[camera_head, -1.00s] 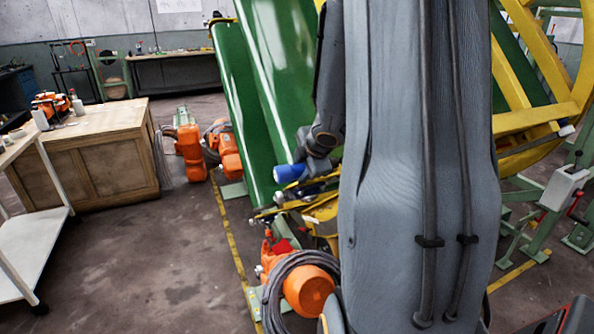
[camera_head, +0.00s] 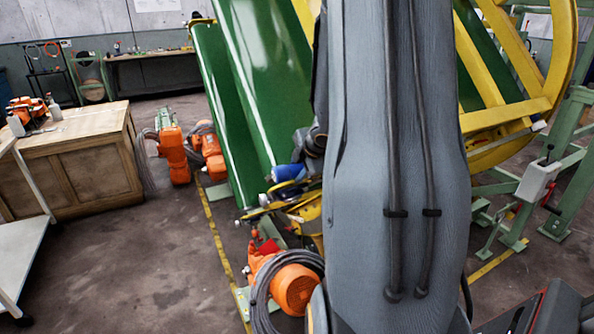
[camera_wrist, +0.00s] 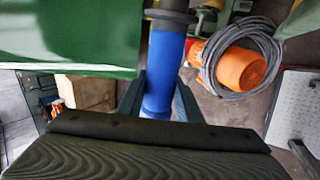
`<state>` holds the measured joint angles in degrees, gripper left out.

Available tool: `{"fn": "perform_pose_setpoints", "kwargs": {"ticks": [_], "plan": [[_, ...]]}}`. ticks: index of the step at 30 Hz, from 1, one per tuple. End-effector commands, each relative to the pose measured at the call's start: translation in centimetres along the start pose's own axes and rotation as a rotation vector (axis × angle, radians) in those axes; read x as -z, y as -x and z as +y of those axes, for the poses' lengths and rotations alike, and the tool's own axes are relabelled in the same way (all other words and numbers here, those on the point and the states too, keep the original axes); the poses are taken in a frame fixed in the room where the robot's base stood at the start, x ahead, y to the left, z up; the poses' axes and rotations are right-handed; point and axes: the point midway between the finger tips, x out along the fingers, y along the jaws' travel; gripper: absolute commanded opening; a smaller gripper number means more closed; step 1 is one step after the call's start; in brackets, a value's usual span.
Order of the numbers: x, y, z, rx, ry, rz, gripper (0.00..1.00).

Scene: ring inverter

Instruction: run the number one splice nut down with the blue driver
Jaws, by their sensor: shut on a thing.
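The blue driver (camera_head: 289,172) shows in the head view as a short blue cylinder, just left of my grey arm. In the wrist view the blue driver (camera_wrist: 163,70) stands upright in the picture, with a dark collar at its top. My gripper (camera_wrist: 158,98) has one dark finger on each side of it and is shut on it. In the head view my gripper (camera_head: 309,147) is partly hidden by my arm. I cannot pick out the number one splice nut; small silver ends (camera_head: 264,199) show near the driver, but their kind is unclear.
Large green panels (camera_head: 225,100) stand close behind the driver. An orange motor with coiled cable (camera_head: 294,289) lies below. A yellow wheel frame (camera_head: 500,121) is at right.

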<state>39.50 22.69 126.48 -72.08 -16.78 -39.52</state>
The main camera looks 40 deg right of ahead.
Motion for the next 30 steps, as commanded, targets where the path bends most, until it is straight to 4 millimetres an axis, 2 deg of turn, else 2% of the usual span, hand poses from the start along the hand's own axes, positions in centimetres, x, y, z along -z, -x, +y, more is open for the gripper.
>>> {"fn": "perform_pose_setpoints", "kwargs": {"ticks": [30], "plan": [[-1.2,0.1,0.2,-0.002,0.001,-0.001,0.03]]}}
